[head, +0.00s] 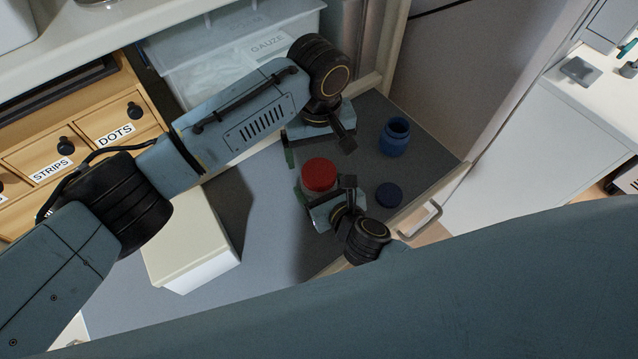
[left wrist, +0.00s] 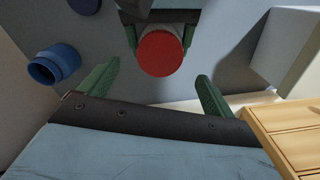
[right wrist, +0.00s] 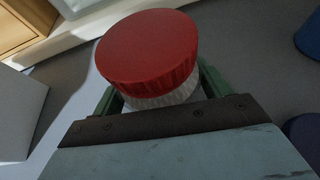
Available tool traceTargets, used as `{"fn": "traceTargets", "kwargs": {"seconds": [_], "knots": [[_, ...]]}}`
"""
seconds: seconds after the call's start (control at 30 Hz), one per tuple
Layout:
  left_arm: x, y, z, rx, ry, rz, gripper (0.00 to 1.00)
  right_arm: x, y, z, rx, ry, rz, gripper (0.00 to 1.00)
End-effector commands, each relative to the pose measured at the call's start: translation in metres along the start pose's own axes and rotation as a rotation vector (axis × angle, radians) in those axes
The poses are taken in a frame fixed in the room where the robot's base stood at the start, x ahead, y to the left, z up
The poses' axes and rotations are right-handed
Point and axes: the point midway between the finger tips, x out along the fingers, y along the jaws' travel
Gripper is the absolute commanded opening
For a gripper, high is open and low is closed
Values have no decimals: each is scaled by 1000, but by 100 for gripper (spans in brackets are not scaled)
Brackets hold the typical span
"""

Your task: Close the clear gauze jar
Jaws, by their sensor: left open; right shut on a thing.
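The clear gauze jar, seen as a red lid over a pale ribbed body (right wrist: 165,96), is between the fingers of my right gripper (right wrist: 160,90), which is shut on it. The red lid (head: 319,175) sits on top of the jar; in the right wrist view it looks slightly tilted, and I cannot tell whether it is fully seated. The lid also shows in the left wrist view (left wrist: 160,54). My left gripper (head: 318,148) is open and empty, just behind the jar in the head view. Its fingers (left wrist: 156,85) point toward the lid without touching it.
An open blue jar (head: 394,137) and a dark blue lid (head: 389,195) stand to the right on the grey drawer floor. A white box (head: 190,240) is at left. Wooden drawers (head: 75,135) and a clear gauze bin (head: 230,55) stand behind. A drawer front with handle (head: 420,219) bounds the right.

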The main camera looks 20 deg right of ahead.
Motion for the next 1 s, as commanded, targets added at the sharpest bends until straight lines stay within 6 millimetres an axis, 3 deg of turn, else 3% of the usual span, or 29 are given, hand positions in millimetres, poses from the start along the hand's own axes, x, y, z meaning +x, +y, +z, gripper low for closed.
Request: {"fn": "traceTargets", "kwargs": {"seconds": [0.3,0.73,1.0], "knots": [[46,0,0,0,-1,-2,89,0,0,0,0,-1,0,13],[55,0,0,0,1,0,89,0,0,0,0,-1,0,13],[55,0,0,0,1,0,55,0,0,0,0,-1,0,13]]}}
